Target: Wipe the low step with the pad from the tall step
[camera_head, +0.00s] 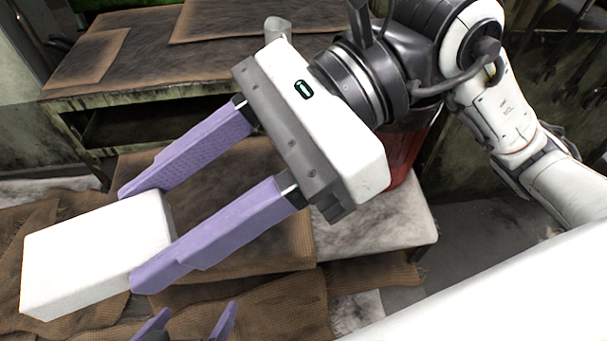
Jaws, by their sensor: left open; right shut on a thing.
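A white block-shaped pad (90,258) is at the lower left. My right gripper (137,238), with long purple fingers, is shut on the pad, one finger at each side. My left gripper (190,318) is at the bottom edge; only its purple fingertips show, apart and empty. A tall step (130,55) with a worn brown top stands at the back left. A low step (415,228), pale and partly covered with brown sheets, lies in front of it, partly hidden behind my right gripper. I cannot tell if the pad touches anything below it.
Crumpled brown cloth (385,270) lies along the front of the low step and under the pad's area. A red object (403,165) shows partly behind my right gripper. Dark machinery (555,115) stands at the right.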

